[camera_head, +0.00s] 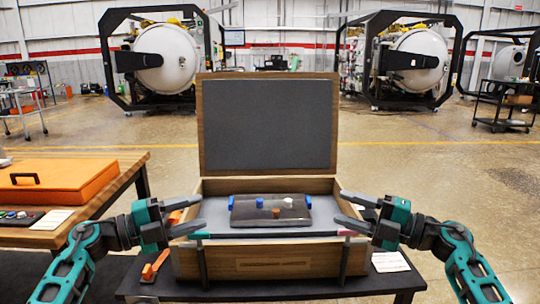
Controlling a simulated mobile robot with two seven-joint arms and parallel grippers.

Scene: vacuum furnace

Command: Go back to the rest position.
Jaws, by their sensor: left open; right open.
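My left gripper (200,214) is at the left front of the open wooden box (270,263), its two fingers apart and nothing between them. My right gripper (341,208) is at the box's right front, also with fingers apart and empty. The two grippers face each other across the box. Inside the box a dark grey block (270,220) with blue ends lies on the grey lining, with small blue, white and brown pieces on it. A thin rod (270,235), pinkish at the right end, spans the box's front.
The box lid (268,125) stands upright behind. The box rests on a dark table (375,284) with an orange tool (154,266) and a white paper (390,262). A wooden bench (125,165) with an orange case (58,187) stands left.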

